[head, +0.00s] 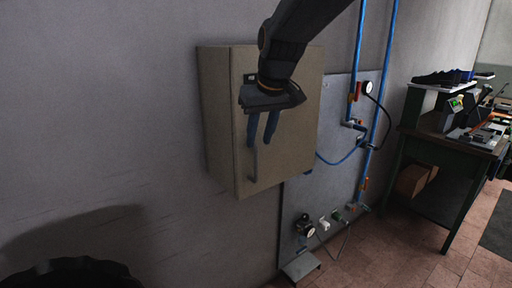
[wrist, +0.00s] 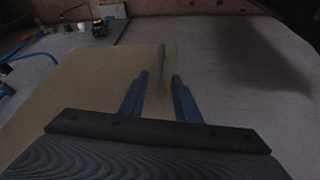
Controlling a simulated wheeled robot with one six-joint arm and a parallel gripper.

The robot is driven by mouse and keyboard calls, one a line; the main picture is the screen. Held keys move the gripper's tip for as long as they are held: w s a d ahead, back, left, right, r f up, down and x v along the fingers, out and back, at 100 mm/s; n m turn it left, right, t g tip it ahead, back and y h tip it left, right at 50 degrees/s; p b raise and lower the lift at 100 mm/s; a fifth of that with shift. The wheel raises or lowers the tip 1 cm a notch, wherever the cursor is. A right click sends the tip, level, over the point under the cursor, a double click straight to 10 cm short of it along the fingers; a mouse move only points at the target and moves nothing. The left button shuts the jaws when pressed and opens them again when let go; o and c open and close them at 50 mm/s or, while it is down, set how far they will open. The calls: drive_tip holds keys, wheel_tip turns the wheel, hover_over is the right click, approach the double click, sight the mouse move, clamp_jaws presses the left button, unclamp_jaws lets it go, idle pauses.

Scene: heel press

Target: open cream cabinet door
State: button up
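The cream cabinet (head: 218,125) hangs on the grey wall, and its door (head: 296,125) looks shut. A thin upright handle (head: 254,165) sits low near the door's left edge. My gripper (head: 259,143) is in front of the door with its two blue fingers apart, pointing down toward the handle. In the wrist view the handle (wrist: 162,62) lies ahead, in line with the gap between the fingertips (wrist: 160,76). Nothing shows between the fingers. I cannot tell whether a finger touches the door. My arm hides the door's upper middle.
A grey panel (head: 340,185) with blue pipes (head: 384,75), a gauge (head: 368,87) and valves is right of the cabinet. A workbench (head: 450,143) with tools and shoes stands farther right. The wall left of the cabinet is bare.

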sight(257, 151)
drive_tip(key=p+x, duration=0.2)
drive_tip(key=x, duration=0.5)
drive_tip(key=shift+d+f, duration=0.1)
drive_tip(key=shift+f, duration=0.1)
clamp_jaws()
